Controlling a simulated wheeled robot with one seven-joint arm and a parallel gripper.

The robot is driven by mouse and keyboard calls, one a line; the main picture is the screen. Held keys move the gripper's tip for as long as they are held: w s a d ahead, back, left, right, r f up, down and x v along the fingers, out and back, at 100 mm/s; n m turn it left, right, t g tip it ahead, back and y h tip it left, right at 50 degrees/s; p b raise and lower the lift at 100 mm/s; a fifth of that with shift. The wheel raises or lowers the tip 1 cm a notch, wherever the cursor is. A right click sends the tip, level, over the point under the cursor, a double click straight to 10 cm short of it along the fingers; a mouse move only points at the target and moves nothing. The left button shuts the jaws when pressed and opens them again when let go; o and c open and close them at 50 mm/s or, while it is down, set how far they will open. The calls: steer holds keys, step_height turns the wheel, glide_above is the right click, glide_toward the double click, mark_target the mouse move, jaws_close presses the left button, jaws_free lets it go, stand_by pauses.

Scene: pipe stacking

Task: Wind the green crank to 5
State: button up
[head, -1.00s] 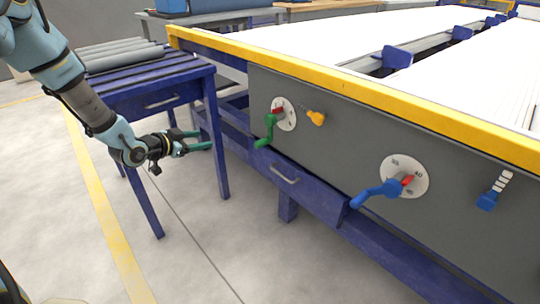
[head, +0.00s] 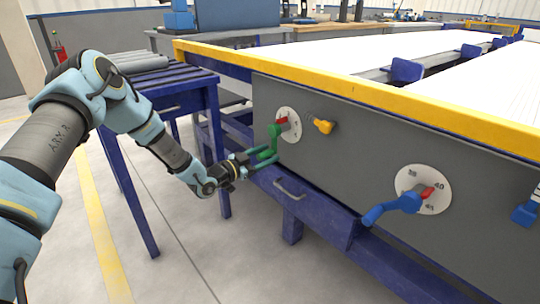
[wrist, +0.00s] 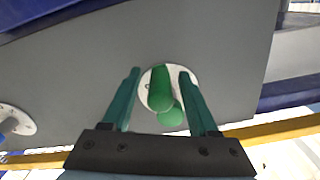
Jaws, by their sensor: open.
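The green crank (head: 273,142) is mounted on a white round dial (head: 292,125) with a red pointer (head: 281,121) on the grey panel. Its handle hangs down and to the left of the dial. My gripper (head: 263,154) is open, with its two green fingers at the crank's handle. In the wrist view the green crank handle (wrist: 161,90) lies between the open fingertips (wrist: 160,78), with a gap on each side. The dial's numbers are too small or hidden to read.
A yellow knob (head: 323,126) sits right of the green crank. A blue crank (head: 393,207) on a second dial is further right, and a blue lever (head: 525,212) is at the edge. A blue table (head: 170,95) with grey pipes stands at left.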

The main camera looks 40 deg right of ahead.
steer(key=shift+d, duration=0.85)
steer(key=shift+c, duration=0.2)
jaws_close()
stand_by(0.7)
